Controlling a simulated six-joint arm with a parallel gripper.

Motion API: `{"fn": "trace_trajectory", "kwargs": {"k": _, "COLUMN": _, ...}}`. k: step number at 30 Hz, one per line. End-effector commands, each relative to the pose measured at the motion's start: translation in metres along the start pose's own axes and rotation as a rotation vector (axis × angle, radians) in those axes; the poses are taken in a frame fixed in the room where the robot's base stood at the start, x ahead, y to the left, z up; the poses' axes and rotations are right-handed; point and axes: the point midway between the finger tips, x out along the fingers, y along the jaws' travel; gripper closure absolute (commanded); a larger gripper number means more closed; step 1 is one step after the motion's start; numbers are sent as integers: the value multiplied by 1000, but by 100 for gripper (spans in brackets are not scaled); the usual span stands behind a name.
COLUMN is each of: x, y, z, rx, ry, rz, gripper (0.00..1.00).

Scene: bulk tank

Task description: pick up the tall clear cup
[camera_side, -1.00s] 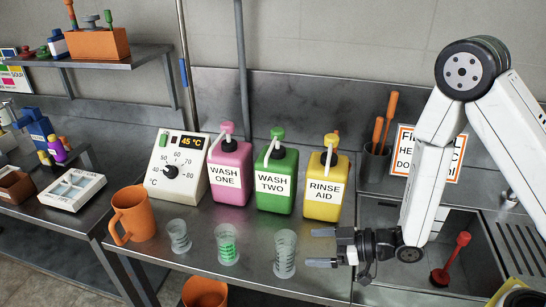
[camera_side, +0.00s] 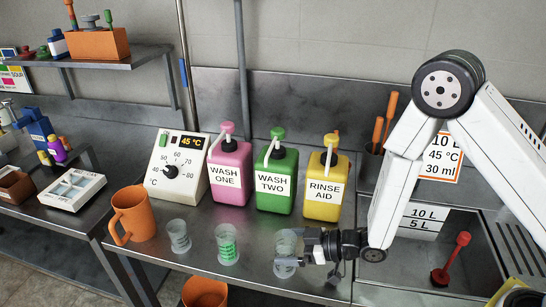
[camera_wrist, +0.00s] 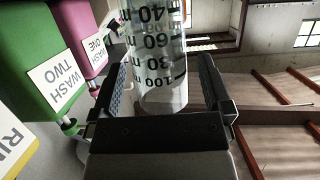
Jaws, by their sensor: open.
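The tall clear cup (camera_side: 284,246) stands upright at the right end of a row of three clear cups on the steel counter. My gripper (camera_side: 290,250) is open and level, reaching in from the right, with its fingers around the cup. In the wrist view the cup (camera_wrist: 160,60) shows dark graduation marks and stands between the two open fingers of my gripper (camera_wrist: 163,85). Gaps show between the cup and both fingers. In the side view my gripper hides part of the cup.
A middle cup (camera_side: 227,244) with green marks and a smaller cup (camera_side: 179,236) stand to the left. Pink (camera_side: 230,172), green (camera_side: 275,181) and yellow (camera_side: 326,184) pump bottles stand behind. An orange jug (camera_side: 132,214) is further left. The sink (camera_side: 465,265) with a red-handled tool lies right.

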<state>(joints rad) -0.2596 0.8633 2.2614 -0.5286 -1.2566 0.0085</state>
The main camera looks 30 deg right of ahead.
Motion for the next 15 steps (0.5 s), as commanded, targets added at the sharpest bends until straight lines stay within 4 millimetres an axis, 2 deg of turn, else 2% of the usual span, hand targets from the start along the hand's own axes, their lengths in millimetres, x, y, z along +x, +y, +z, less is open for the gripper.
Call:
{"fn": "trace_trajectory", "kwargs": {"k": 4, "x": 9, "y": 0, "z": 0, "rx": 0, "ry": -1, "rz": 0, "gripper": 0}}
{"fn": "trace_trajectory", "kwargs": {"k": 15, "x": 9, "y": 0, "z": 0, "rx": 0, "ry": -1, "rz": 1, "gripper": 0}}
